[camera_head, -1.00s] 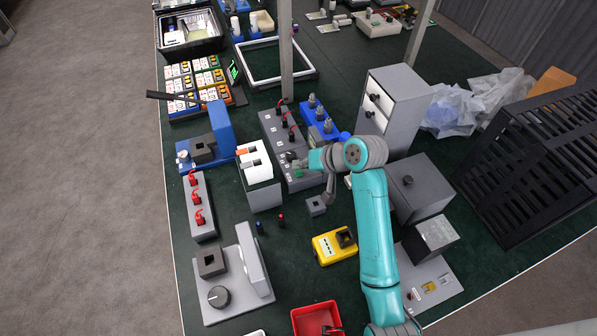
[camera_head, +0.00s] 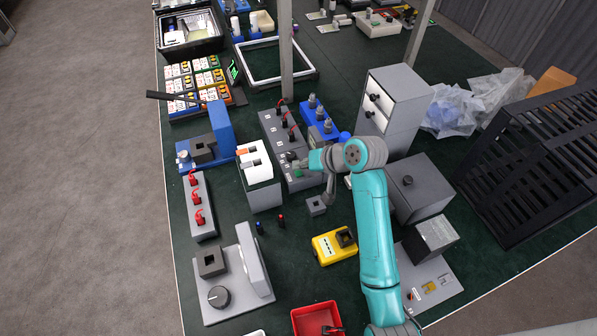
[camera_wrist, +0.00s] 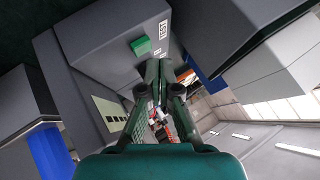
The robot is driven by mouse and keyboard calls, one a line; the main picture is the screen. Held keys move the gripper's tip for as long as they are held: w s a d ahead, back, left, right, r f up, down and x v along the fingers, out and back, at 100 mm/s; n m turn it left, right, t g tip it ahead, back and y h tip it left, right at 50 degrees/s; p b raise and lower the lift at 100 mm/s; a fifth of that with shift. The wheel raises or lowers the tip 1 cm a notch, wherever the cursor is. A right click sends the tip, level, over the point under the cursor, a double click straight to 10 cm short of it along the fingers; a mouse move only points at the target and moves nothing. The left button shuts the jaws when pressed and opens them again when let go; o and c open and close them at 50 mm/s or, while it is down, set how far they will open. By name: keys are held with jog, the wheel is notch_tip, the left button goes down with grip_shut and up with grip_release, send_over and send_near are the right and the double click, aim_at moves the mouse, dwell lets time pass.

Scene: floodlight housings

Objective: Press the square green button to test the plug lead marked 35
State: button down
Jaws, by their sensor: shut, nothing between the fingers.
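The square green button (camera_wrist: 141,47) sits on a grey block in the wrist view, beside a white label that seems to read TEST. In the head view the button (camera_head: 298,173) shows as a small green patch at the near end of a long grey unit (camera_head: 268,122) with several plugs and red leads. My gripper (camera_head: 300,163) is above that near end. Its shut, empty fingers (camera_wrist: 161,72) appear just below and right of the button in the wrist view; I cannot tell whether they touch the block. No number 35 is legible.
A white-topped grey block (camera_head: 262,190) stands close left of the unit, and a blue unit (camera_head: 318,118) with grey plugs is at its right. A grey drawer cabinet (camera_head: 397,88) stands further right.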

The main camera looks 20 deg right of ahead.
aim_at(301, 174)
jog(key=shift+f, duration=0.2)
dwell(0.4)
jog(key=shift+f, duration=0.25)
jog(key=shift+f, duration=0.4)
dwell(0.9)
jog(key=shift+r, duration=0.85)
jog(key=shift+r, duration=0.1)
jog(key=shift+r, duration=2.4)
jog(key=shift+s, duration=0.1)
